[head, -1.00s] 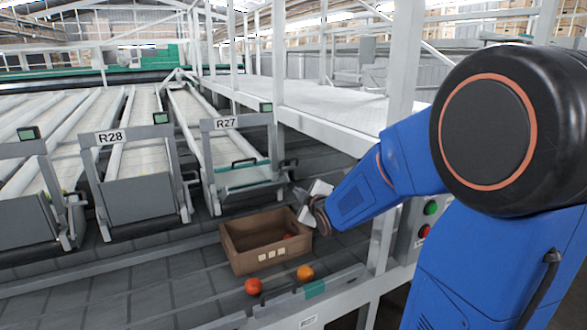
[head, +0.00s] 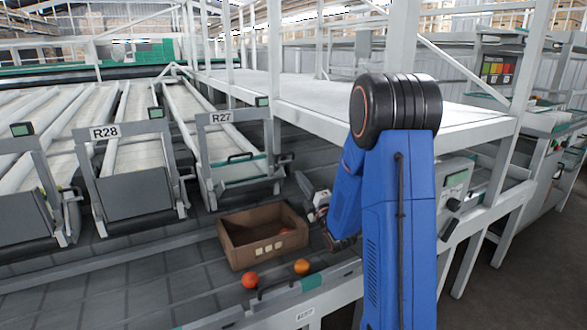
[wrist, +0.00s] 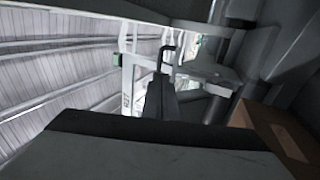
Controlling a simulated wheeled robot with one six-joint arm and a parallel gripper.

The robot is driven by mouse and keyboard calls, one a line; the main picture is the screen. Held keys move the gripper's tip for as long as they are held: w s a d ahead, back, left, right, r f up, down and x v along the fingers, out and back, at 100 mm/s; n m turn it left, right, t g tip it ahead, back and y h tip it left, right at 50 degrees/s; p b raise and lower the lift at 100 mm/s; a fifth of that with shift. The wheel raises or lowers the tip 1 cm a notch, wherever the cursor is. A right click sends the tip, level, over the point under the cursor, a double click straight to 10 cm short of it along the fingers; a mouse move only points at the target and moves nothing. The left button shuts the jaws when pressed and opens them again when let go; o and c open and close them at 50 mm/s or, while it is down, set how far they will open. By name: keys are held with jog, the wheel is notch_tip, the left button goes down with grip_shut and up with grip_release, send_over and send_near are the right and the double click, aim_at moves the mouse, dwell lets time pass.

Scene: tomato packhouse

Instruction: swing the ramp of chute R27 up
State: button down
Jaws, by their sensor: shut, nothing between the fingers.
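Chute R27 (head: 221,118) stands left of the side platform. Its ramp (head: 236,170), a grey plate with a green edge and a dark handle (head: 240,157), hangs sloping at the chute's front end, lower than upright. My gripper (head: 305,184) is right of the ramp, apart from it, above the belt and behind the crate. It is shut and empty, and partly hidden by my arm. In the wrist view my dark fingers (wrist: 160,98) point toward the chute frame, and a sideways number plate (wrist: 127,103) shows left of them.
A brown crate (head: 232,253) with a little red produce stands on the belt below R27. Two tomatoes, red (head: 250,280) and orange (head: 302,266), lie before it. Chute R28 (head: 103,133) is to the left. The white platform (head: 340,115) and its posts stand close on the right.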

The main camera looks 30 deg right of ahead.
aim_at(286, 154)
jog(key=x, duration=0.9)
jog(key=shift+w+r, duration=0.15)
jog(key=shift+w, duration=0.2)
jog(key=shift+w+r, duration=0.1)
jog(key=w+g, duration=0.1)
jog(key=w+r+g, duration=0.1)
jog(key=w+g, duration=0.1)
jog(key=shift+w+a+r, duration=0.1)
jog(key=shift+w+r, duration=0.1)
jog(key=shift+r, duration=0.05)
jog(key=w+g, duration=0.2)
jog(key=w, duration=0.6)
jog(key=shift+f+g, duration=0.4)
jog(key=shift+f, duration=0.1)
jog(key=shift+a, duration=0.1)
dwell(0.4)
